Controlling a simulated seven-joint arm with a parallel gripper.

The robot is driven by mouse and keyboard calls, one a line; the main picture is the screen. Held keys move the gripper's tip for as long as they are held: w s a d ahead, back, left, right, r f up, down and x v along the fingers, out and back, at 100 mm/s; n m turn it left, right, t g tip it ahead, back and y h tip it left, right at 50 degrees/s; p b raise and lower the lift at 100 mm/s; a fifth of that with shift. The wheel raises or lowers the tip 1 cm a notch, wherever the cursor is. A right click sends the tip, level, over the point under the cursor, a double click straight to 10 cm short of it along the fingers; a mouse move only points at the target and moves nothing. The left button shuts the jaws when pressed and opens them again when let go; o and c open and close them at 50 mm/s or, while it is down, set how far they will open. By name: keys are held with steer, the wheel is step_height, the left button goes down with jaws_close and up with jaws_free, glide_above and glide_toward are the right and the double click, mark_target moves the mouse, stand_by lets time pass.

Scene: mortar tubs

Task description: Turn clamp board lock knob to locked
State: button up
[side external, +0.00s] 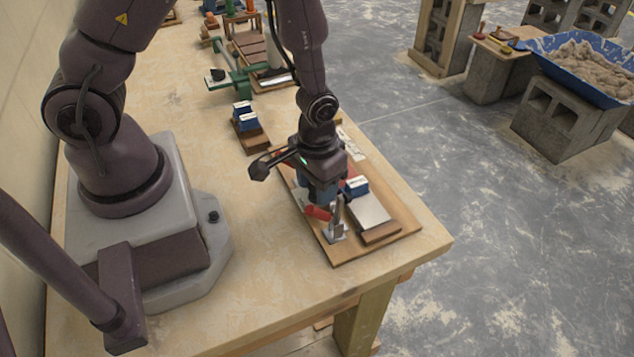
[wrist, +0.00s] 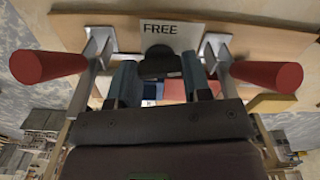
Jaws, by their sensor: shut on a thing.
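The wooden clamp board (side external: 404,224) lies near the table's front right corner, and its pale wood also shows in the wrist view (wrist: 80,22). The dark lock knob (wrist: 160,64) is between the two blue-grey fingers of my gripper (wrist: 160,76), which is shut on it. A white label (wrist: 172,28) reading FREE stands just beyond the knob. In the side view my gripper (side external: 320,192) points down over the board and hides the knob. Red-handled toggle clamps flank the knob, the left handle (wrist: 48,66) and the right handle (wrist: 266,76) both spreading outward.
Another blue-topped block (side external: 245,118) and a green clamp (side external: 232,80) stand farther back. The table between my base and the board is clear.

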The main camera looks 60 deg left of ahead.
steer(key=shift+m, duration=1.3)
steer(key=o, duration=0.9)
step_height(320, 180, up, 13)
step_height(320, 180, up, 17)
steer(key=t, duration=0.6)
glide_above(314, 195)
steer(key=s+a, duration=0.3)
steer(key=s, duration=0.5)
